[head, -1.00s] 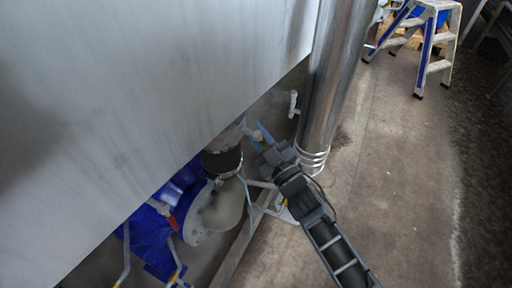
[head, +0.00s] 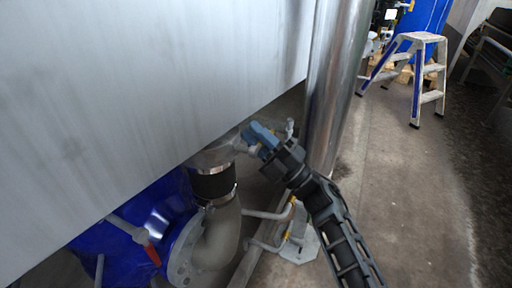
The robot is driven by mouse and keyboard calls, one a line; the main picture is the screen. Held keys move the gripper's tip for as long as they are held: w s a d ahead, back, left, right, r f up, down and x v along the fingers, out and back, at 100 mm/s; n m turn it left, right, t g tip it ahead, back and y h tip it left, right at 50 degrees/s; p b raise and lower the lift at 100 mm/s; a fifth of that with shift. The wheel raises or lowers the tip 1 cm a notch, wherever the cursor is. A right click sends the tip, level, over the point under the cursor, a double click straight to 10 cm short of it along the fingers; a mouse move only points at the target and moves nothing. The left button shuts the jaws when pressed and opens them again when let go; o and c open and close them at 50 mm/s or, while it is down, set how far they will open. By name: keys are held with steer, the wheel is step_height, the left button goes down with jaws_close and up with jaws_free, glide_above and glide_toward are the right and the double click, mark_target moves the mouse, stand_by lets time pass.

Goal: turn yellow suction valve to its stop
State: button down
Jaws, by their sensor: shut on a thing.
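My gripper (head: 256,136), with light blue fingers, is under the lower edge of the big grey tank, at a pale pipe fitting (head: 251,151). It is shut on a handle there; the fingers hide the handle, and I see no yellow on it. The fitting is beside the tank outlet, just above right of a black sleeve (head: 213,183) on a thick grey elbow pipe (head: 222,238). A small yellow part (head: 293,200) shows on a thin pipe lower right, beside my arm and apart from the fingers.
The grey tank wall (head: 140,100) overhangs the fitting. A shiny steel column (head: 337,100) stands close to the right of my gripper. A blue pump housing (head: 150,225) and a red-handled valve (head: 151,254) are lower left. A stepladder (head: 420,70) stands on open floor at upper right.

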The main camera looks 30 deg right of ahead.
steer(key=shift+s+a+r+n+g+y+b, duration=0.15)
steer(key=shift+n+g+y+b, duration=0.15)
steer(key=shift+n+y, duration=0.4)
steer(key=shift+w+d+r+n+g+y+b, duration=0.15)
steer(key=shift+n+g+y, duration=0.25)
steer(key=shift+n, duration=0.5)
steer(key=shift+s+a, duration=0.1)
steer(key=c, duration=1.4)
jaws_free()
steer(key=shift+o, duration=0.2)
steer(key=v, duration=0.7)
steer(key=shift+s+f, duration=0.25)
